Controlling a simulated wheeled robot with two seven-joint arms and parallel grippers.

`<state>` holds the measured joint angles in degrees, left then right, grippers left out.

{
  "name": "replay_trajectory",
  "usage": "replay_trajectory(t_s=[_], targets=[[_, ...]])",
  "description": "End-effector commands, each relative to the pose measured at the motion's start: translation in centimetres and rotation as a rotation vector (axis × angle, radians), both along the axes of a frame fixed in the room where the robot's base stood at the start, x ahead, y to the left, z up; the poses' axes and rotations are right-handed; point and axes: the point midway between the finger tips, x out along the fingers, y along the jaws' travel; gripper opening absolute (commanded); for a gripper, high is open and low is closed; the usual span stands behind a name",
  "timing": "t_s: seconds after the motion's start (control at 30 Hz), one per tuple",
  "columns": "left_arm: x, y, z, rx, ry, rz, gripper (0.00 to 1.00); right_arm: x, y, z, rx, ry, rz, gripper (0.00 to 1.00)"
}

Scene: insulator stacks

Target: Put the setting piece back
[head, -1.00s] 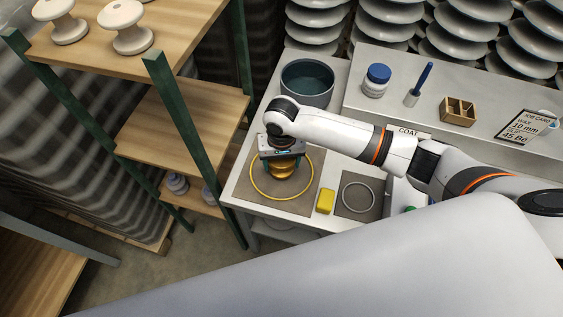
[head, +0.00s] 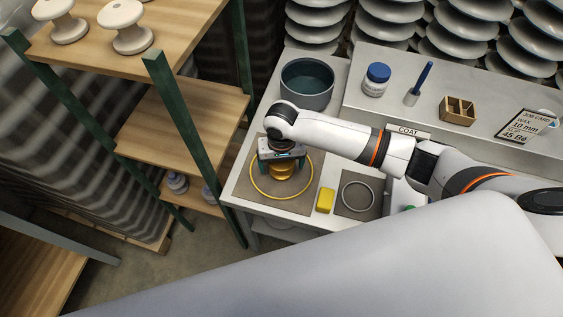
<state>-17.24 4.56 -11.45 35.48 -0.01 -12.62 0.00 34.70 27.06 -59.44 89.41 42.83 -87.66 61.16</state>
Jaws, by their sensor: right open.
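A brass-coloured round piece (head: 282,171), which looks like the setting piece, stands inside a yellow ring (head: 254,184) on a grey-brown mat (head: 245,197) at the left end of the bench. My right gripper (head: 281,158) points down directly over the piece and is open. The gripper hides the top of the piece, and I cannot tell whether the fingers touch it. My left gripper is not in view.
A yellow block (head: 325,200) and a pale ring on a second mat (head: 345,208) lie to the right. A dark pot (head: 307,86) stands behind my gripper. A blue-capped jar (head: 376,80), a wooden box (head: 458,110) and a job card (head: 527,126) stand on the raised shelf. A shelf rack (head: 180,125) is on the left.

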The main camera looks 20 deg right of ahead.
Motion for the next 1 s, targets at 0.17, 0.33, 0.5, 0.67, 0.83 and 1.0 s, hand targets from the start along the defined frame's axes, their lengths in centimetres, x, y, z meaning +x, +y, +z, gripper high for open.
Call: replay_trajectory(t_s=[0.17,0.33,0.5,0.67,0.83,1.0], targets=[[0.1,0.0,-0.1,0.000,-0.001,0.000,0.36,0.1,0.0,2.3,0.002,-0.002,0.001,0.90],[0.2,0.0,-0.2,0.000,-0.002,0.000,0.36,0.1,0.1,6.1,0.002,-0.005,0.001,0.90],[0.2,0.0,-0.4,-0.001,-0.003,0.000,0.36,0.1,0.0,9.4,0.001,-0.003,0.001,0.90],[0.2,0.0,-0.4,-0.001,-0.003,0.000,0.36,0.1,0.0,11.4,0.001,-0.001,-0.001,0.90],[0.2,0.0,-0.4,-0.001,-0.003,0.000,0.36,0.0,0.0,12.1,0.001,0.001,0.000,0.90],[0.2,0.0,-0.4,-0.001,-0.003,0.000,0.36,0.0,0.0,12.1,0.001,0.001,0.000,0.90]])
